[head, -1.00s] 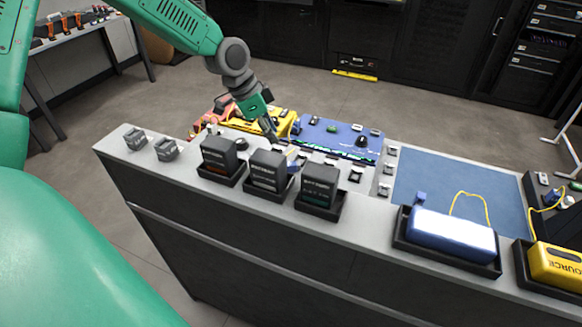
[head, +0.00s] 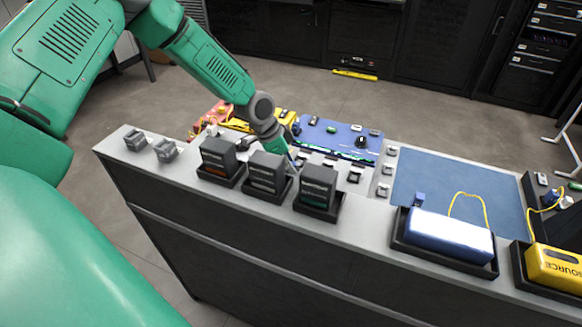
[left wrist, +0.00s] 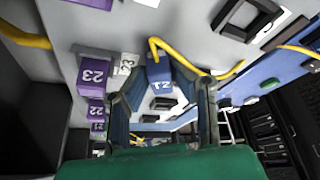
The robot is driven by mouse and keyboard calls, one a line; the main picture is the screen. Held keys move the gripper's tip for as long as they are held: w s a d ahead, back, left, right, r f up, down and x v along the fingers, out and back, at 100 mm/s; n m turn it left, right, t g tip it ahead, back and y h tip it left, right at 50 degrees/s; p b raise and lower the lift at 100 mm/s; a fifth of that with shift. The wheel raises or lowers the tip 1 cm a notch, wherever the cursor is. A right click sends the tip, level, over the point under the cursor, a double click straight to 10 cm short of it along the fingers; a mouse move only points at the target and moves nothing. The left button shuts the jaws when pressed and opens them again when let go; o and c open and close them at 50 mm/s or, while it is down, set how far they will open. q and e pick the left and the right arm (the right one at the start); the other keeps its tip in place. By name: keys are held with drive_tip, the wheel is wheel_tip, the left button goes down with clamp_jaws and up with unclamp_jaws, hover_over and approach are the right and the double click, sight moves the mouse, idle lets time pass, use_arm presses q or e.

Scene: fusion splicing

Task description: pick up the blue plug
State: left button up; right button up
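The blue plug (left wrist: 160,72) is a small blue block with a white number and a yellow cable in the left wrist view. My left gripper (left wrist: 160,92) is open, with one finger on each side of the plug's picture position. I cannot tell whether either finger touches it. In the head view my left gripper (head: 293,166) reaches down behind the black boxes on the bench, and the plug there is hidden or too small to tell. My right gripper is not in view.
Purple numbered blocks (left wrist: 94,72) stand left of the plug in the left wrist view. Three black boxes in trays (head: 266,176) line the bench front. A blue-and-white device (head: 450,235) and a yellow one (head: 555,265) sit right.

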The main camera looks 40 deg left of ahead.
use_arm(q)
drive_tip(key=shift+d, duration=0.1)
clamp_jaws()
wheel_tip(320, 180, up, 10)
drive_tip(key=shift+b, duration=0.35)
